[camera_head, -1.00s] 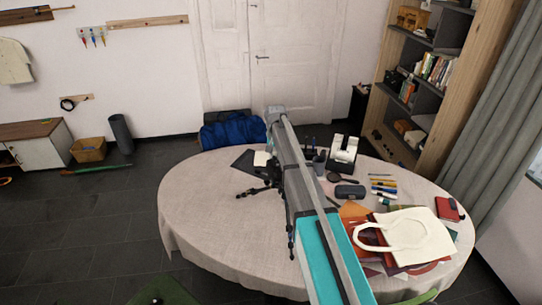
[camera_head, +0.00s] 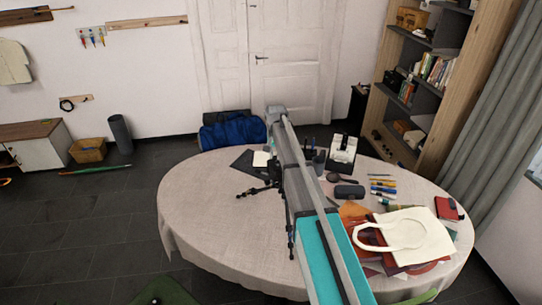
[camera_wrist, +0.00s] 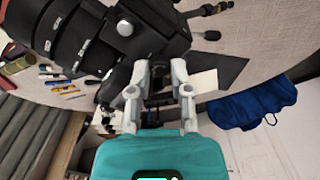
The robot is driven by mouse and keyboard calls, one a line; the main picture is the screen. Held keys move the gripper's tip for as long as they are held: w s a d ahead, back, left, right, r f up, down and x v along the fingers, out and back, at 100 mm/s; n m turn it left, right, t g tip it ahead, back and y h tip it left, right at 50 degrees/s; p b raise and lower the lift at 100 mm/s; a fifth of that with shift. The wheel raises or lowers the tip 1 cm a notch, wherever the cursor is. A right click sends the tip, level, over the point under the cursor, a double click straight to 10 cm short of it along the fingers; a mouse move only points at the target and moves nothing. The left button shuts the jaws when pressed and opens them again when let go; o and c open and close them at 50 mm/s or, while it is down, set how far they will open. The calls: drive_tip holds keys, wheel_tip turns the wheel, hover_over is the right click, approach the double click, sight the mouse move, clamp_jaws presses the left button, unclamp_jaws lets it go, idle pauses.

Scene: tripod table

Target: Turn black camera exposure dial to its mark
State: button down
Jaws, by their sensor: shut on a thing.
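The black camera (camera_wrist: 90,40) fills the upper left of the wrist view, with its thick lens at the left edge. A small silver-grey round knob (camera_wrist: 125,28) shows on its body. My gripper (camera_wrist: 160,72) is at the camera's lower right end, its two grey fingers shut on a small dark part that I take for the exposure dial. The fingers hide most of it, and I cannot read its mark. In the head view my arm covers the camera and gripper; only black tripod parts (camera_head: 262,188) show beside it.
The round cloth-covered table (camera_head: 200,215) has free room on its left. To the right lie a dark case (camera_head: 349,192), pens (camera_head: 382,186), a white tote bag (camera_head: 405,235) and a red notebook (camera_head: 447,208). A blue bag (camera_head: 232,131) is behind.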

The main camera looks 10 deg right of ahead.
drive_tip(key=m, duration=0.6)
drive_tip(key=shift+d, duration=0.25)
drive_tip(key=shift+m, duration=0.3)
drive_tip(key=c, duration=0.8)
unclamp_jaws()
drive_tip(key=shift+w+f, duration=0.15)
drive_tip(key=shift+a, duration=0.1)
